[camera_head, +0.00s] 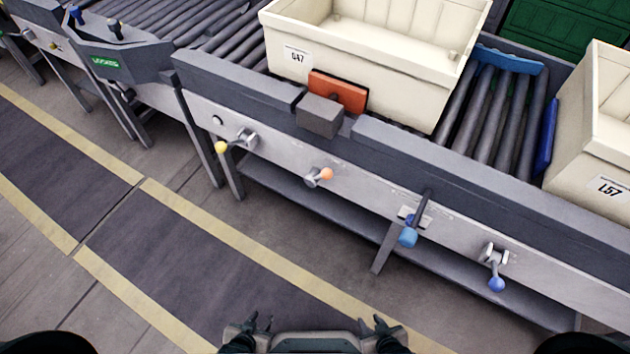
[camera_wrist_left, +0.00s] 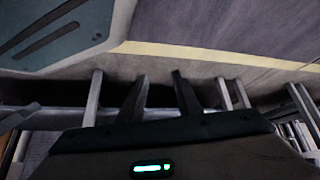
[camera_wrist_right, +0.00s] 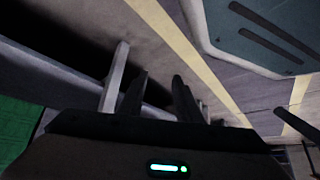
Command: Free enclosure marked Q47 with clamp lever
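The cream enclosure marked Q47 (camera_head: 400,75) stands on the roller conveyor in the head view. An orange clamp pad (camera_head: 343,92) on a grey block (camera_head: 320,115) sits against its front face. Along the rail's front are a yellow-knobbed lever (camera_head: 221,147), an orange-knobbed lever (camera_head: 326,174), a blue-knobbed lever with a longer upright handle (camera_head: 408,237) and another blue-knobbed lever (camera_head: 496,284). My left gripper (camera_head: 262,322) and right gripper (camera_head: 378,324) are at the bottom, away from the levers. Both are open and empty, as the left wrist (camera_wrist_left: 160,82) and right wrist (camera_wrist_right: 162,85) views show.
A cream crate marked L57 (camera_head: 592,145) stands at the right, with a blue pad (camera_head: 546,135) by its left side. A green crate (camera_head: 565,30) is at the back. The floor before the conveyor is clear.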

